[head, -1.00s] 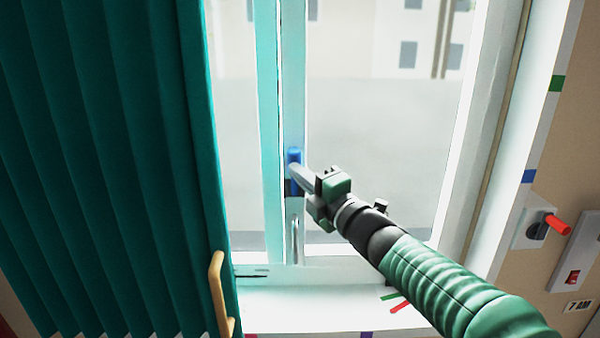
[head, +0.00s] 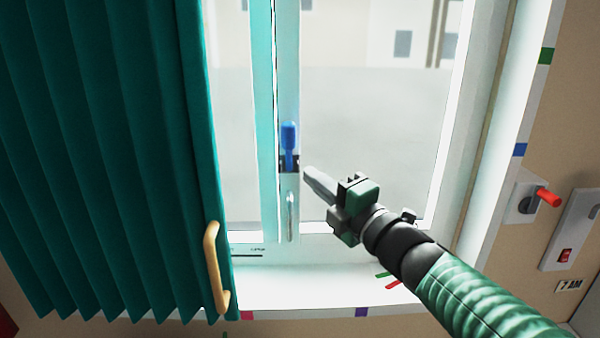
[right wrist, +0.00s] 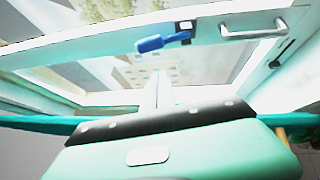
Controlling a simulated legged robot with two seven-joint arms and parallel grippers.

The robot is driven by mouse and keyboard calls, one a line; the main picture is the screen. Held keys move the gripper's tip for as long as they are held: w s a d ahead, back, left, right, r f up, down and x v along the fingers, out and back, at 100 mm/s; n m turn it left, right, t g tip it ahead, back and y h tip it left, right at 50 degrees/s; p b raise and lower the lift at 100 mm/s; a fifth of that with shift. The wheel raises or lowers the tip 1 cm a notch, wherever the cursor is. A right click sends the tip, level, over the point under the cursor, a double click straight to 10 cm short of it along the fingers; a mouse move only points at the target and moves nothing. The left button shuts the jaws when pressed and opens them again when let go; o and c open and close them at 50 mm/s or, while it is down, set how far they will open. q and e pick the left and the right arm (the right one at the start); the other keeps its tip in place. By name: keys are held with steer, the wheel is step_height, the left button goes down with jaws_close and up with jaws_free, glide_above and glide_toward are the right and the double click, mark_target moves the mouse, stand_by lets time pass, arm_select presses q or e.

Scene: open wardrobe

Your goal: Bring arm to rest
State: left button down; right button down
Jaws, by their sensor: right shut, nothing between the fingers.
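My right gripper (head: 308,178) is shut and empty. Its arm comes in from the lower right, and the fingertips are just right of the window's middle frame, apart from the blue window handle (head: 289,140). The blue handle points up on the white frame, with a dark base and a metal pull handle (head: 291,216) below it. In the right wrist view the blue handle (right wrist: 162,42) and the pull handle (right wrist: 252,30) show beyond my right gripper (right wrist: 163,78). My left gripper is out of view.
A teal curtain (head: 110,150) with a tan handle (head: 213,268) fills the left side. The white sill (head: 300,285) runs below the window. A red knob (head: 548,196) and a red switch (head: 565,255) sit on the right wall.

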steer(key=s+d+f+m+g+h+p, duration=0.1)
steer(key=s+d+f+m+g+h, duration=0.1)
steer(key=d+f+m+h, duration=0.55)
steer(key=s+d+f+m+g+h+p, duration=0.15)
steer(key=d+f+m, duration=0.5)
steer(key=f, duration=0.75)
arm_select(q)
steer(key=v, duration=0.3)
arm_select(e)
steer(key=s+f+m+g+h, duration=0.1)
steer(key=s+f+m+g, duration=0.4)
steer(key=s+f, duration=0.5)
steer(key=s+d+f+m+g+h, duration=0.1)
steer(key=s+f+m+g, duration=0.4)
steer(key=s+f, duration=0.5)
steer(key=s+m, duration=0.2)
steer(key=s, duration=0.1)
steer(key=shift+w, duration=0.15)
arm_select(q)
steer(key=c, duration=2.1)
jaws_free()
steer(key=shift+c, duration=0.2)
